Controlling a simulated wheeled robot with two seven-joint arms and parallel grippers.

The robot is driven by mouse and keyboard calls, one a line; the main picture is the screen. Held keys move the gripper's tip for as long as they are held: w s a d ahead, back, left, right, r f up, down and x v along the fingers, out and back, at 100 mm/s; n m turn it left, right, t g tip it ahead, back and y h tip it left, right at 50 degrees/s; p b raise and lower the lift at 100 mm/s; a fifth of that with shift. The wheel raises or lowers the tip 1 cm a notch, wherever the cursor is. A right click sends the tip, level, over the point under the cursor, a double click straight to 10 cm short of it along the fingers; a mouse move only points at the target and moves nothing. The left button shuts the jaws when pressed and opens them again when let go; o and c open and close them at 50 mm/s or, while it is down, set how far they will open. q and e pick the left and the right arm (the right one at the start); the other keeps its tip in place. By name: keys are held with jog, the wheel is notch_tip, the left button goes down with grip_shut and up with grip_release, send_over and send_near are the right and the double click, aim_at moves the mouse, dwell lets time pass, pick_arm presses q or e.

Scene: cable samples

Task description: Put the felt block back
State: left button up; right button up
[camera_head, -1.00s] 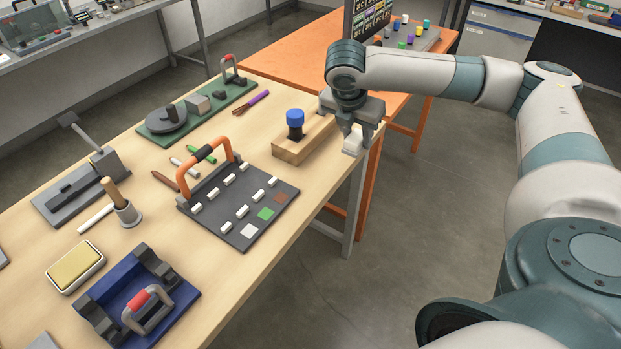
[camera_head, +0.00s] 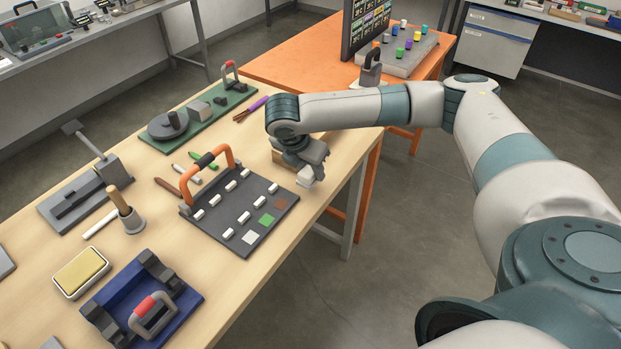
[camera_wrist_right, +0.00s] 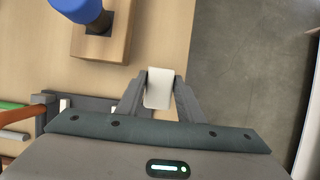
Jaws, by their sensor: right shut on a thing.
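The felt block, a small white block, shows in the right wrist view (camera_wrist_right: 159,88) between the two fingertips. My right gripper (camera_wrist_right: 159,92) is shut on it. In the head view my right gripper (camera_head: 309,178) is over the right edge of the wooden table, beside the dark grey board's upper right corner. The felt block there (camera_head: 305,178) is small and partly covered by the gripper. My left gripper is not in view.
The dark board (camera_head: 227,220) has white pegs, coloured squares and an orange handle. A wooden block (camera_wrist_right: 100,42) with a blue knob (camera_wrist_right: 82,8) stands close by; my arm mostly hides it in the head view. A blue fixture (camera_head: 125,310) sits at front left.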

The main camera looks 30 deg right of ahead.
aim_at(310, 180)
jog(key=shift+f+p, duration=0.6)
jog(key=shift+f, duration=1.35)
jog(key=shift+f, duration=0.1)
jog(key=o, duration=0.9)
jog(key=shift+o, duration=0.2)
